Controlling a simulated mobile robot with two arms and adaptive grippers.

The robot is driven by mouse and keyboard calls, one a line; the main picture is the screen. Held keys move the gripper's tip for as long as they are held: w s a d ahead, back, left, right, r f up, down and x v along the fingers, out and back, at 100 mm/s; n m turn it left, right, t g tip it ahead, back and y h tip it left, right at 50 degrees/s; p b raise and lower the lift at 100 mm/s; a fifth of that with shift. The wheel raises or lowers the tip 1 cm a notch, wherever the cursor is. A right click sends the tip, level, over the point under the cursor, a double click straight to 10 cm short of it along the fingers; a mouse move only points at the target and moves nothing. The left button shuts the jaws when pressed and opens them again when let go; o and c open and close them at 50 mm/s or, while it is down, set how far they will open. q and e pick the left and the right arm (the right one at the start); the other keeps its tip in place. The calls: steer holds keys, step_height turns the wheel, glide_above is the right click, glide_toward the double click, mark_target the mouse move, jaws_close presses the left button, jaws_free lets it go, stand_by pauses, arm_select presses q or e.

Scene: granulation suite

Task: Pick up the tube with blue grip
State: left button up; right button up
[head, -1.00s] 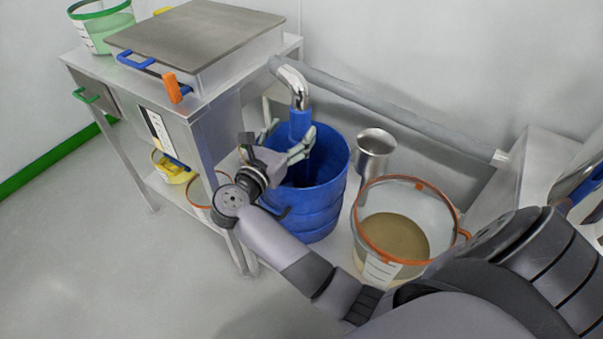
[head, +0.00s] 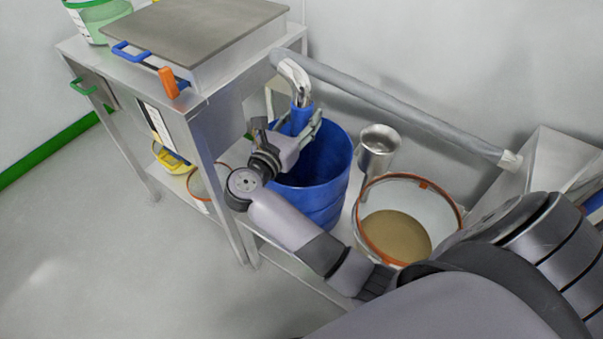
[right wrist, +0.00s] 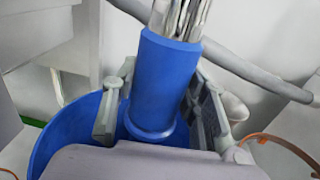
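The tube is a shiny bent metal pipe with a blue grip (head: 301,117). It stands in a blue drum (head: 325,200), and its lower end is hidden inside. My right gripper (head: 298,135) is at the drum's mouth, with its fingers on either side of the blue grip. In the right wrist view the blue grip (right wrist: 166,85) lies between the two fingers (right wrist: 160,112). A gap shows between the left finger and the grip; the right finger is close beside it, and contact there is unclear. My left gripper is not in view.
A steel table (head: 198,108) stands left of the drum. A grey pipe (head: 400,108) runs along the wall behind. The floor at front left is clear.

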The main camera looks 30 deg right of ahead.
jaws_close()
steer(key=shift+r, duration=0.15)
stand_by(0.6)
